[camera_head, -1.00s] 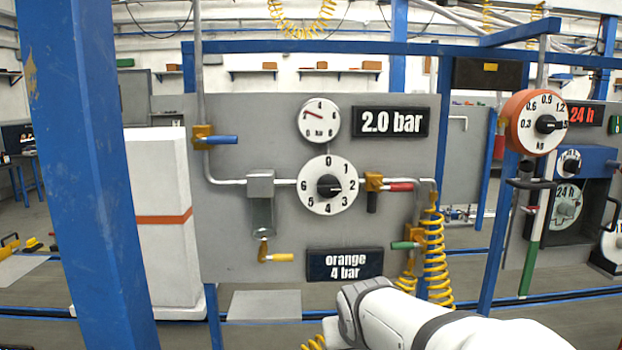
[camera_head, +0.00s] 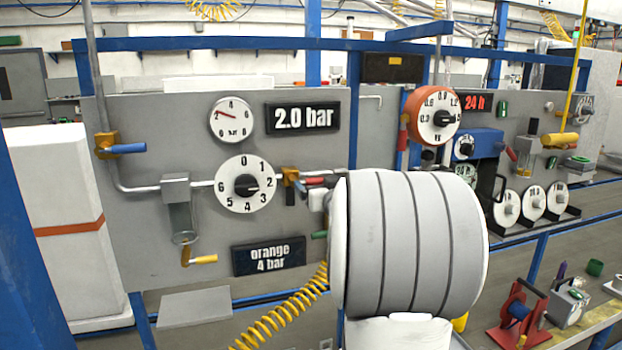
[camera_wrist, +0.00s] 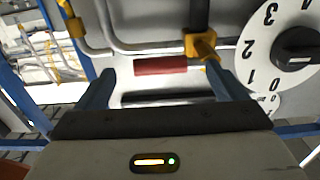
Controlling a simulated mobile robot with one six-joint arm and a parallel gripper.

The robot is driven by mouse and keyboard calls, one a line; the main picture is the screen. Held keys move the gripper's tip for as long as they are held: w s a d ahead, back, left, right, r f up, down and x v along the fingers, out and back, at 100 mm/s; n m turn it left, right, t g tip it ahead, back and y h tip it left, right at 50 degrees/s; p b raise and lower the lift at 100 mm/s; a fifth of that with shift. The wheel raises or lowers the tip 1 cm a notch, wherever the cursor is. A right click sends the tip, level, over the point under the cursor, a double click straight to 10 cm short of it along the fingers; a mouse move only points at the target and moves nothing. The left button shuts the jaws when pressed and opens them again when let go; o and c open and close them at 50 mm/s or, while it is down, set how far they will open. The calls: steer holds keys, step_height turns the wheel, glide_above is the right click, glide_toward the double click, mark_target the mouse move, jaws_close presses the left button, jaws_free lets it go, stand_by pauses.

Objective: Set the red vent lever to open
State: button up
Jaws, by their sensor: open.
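The red vent lever (camera_head: 316,181) points horizontally right from its brass valve (camera_head: 290,176) on the grey panel; its right end is hidden by my arm in the head view. In the wrist view, which is turned upside down, the red lever (camera_wrist: 160,65) lies level between my two fingers, left of the brass valve (camera_wrist: 201,45). My gripper (camera_wrist: 160,76) is open, with a finger to each side of the lever. Nothing is held, and whether a finger touches the lever cannot be told. In the head view my arm hides most of the gripper.
A numbered dial (camera_head: 244,184) sits left of the valve, with a round gauge (camera_head: 232,119) above it. A green lever (camera_head: 319,235) is below, partly hidden. A blue lever (camera_head: 127,148) and a yellow lever (camera_head: 203,260) are farther left. A yellow coiled hose (camera_head: 290,308) hangs below.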

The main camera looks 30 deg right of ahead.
mark_target(316, 182)
steer(key=shift+p+x, duration=0.3)
steer(key=shift+x, duration=1.45)
steer(key=c, duration=1.3)
steer(key=shift+a, duration=0.15)
